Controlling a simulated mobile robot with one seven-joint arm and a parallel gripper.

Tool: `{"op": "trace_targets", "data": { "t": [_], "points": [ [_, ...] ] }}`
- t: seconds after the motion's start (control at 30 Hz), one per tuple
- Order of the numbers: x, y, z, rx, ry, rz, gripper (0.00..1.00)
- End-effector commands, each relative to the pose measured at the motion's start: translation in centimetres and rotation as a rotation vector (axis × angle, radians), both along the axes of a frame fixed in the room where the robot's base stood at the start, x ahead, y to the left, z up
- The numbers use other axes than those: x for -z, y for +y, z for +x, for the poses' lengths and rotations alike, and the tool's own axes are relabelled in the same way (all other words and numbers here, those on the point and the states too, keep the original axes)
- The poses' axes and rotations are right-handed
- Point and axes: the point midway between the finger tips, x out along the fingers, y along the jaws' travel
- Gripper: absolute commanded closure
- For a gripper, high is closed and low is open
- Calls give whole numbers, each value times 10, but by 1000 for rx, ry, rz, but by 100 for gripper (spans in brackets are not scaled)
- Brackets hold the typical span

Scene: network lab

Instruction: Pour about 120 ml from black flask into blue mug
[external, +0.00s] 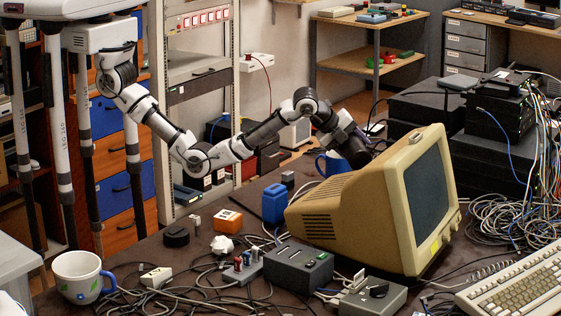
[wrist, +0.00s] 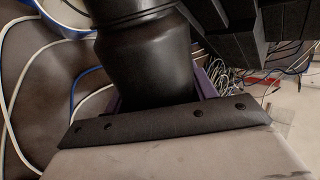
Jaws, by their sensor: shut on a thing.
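The black flask (wrist: 145,60) fills the upper middle of the wrist view, close to the camera, and my gripper (external: 345,138) is shut on it. In the external view a dark shape at the end of my arm, behind the monitor's top left, appears to be the flask (external: 355,153). It looks tilted. The blue mug (external: 328,166) stands just below and left of it, partly hidden by the monitor. I cannot tell whether any liquid is flowing or how full the mug is.
A beige CRT monitor (external: 330,205) stands in front of the mug. A white mug with a blue handle (external: 77,276) is at the table's front left. Black equipment (external: 492,120) is stacked at right.

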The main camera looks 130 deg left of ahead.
Motion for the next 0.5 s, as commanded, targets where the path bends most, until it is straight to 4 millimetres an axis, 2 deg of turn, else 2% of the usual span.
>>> {"op": "trace_targets", "data": {
  "t": [0.5],
  "points": [
    [0,-6,6,0,-22,-15,86]
  ]
}}
